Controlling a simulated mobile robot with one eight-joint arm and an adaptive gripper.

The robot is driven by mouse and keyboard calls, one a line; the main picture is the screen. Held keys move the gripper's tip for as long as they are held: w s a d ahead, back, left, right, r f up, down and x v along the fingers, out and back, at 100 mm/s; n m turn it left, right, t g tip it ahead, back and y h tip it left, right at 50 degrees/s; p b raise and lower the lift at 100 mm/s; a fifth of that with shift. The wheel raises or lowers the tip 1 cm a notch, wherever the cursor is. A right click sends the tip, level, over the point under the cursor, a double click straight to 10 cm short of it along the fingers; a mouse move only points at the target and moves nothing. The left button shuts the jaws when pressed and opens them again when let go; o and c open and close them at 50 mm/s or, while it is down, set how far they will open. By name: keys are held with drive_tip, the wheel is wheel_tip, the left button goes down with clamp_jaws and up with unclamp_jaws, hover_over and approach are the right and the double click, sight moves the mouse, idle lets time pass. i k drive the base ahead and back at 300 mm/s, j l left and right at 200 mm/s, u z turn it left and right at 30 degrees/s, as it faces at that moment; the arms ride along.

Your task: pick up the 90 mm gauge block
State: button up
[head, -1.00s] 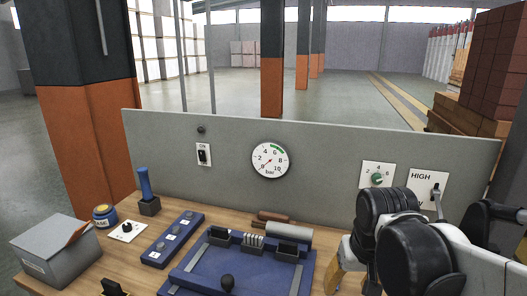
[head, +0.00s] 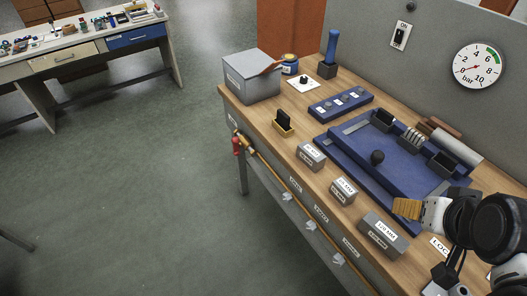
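The largest block's label seems to read 120 MM; the other labels are too small to read surely, so I cannot tell which is 90 mm. My gripper (head: 407,208), with a tan finger part showing, is above the bench behind the largest block. Its opening is not clear.
A small brass-coloured holder (head: 283,124), a grey box (head: 251,76) and a blue strip (head: 340,103) are farther left. A pipe with valves (head: 290,180) runs along the bench front.

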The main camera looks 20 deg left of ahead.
sight(309, 155)
drive_tip(key=u, duration=0.7)
drive_tip(key=i+j+u, duration=0.15)
drive_tip(key=i+j, duration=0.2)
drive_tip(key=j, duration=0.15)
drive_tip(key=i+j+u, duration=0.1)
drive_tip(key=i+j, duration=0.25)
drive_tip(key=j, duration=0.1)
